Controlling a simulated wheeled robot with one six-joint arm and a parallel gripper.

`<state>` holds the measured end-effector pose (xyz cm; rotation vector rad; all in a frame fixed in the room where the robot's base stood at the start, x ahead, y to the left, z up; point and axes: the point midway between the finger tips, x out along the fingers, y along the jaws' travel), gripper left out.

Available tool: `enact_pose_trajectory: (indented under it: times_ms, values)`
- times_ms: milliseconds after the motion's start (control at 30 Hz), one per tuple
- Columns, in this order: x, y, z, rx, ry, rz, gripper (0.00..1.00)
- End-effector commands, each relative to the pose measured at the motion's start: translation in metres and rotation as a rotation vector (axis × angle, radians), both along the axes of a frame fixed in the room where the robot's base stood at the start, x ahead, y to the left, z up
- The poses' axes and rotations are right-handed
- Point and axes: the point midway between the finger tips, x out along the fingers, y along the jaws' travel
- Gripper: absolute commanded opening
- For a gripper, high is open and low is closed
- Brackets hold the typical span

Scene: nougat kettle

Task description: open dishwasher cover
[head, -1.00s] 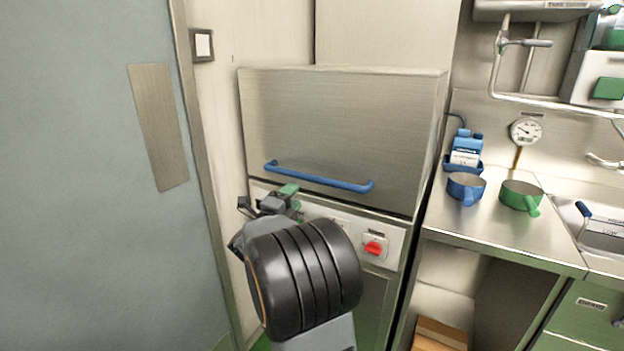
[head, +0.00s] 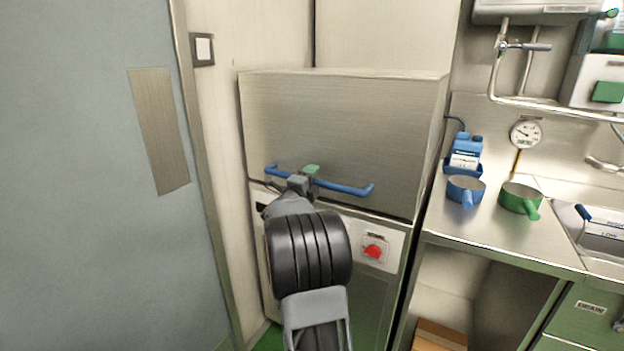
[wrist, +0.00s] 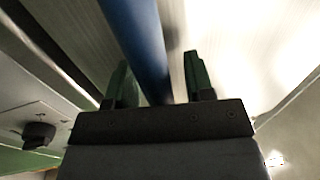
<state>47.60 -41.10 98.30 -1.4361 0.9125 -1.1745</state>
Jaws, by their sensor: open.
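The dishwasher cover (head: 345,125) is a large brushed-steel box hood, and it is down on its base. A blue bar handle (head: 345,188) runs across its lower front. My gripper (head: 303,175) is at the left half of the handle in the head view. In the wrist view the blue handle (wrist: 140,40) passes between the two green fingertips of my gripper (wrist: 158,85). The jaws are open around the bar, with a gap at least on the right side. Whether the left finger touches the bar is hard to tell.
A red knob (head: 373,251) sits on the panel below the cover. A grey door (head: 90,200) stands at left.

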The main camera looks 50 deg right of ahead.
Motion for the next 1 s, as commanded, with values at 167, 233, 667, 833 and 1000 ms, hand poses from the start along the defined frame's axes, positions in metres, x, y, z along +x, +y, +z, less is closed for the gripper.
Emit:
enact_pose_trajectory:
  times_ms: [167,233,667,833,1000]
  values:
    - [0.0000,0.0001,0.0000,0.000,0.000,0.000,0.46]
    - [-0.0001,0.0002,0.0001,0.000,0.000,0.000,0.39]
    - [-0.0002,0.0004,0.0000,0.000,0.000,0.000,0.00]
    - [-0.0001,0.0004,-0.0001,0.000,0.000,0.000,0.00]
    - [-0.0001,0.0005,0.0056,-0.001,0.000,0.000,0.00]
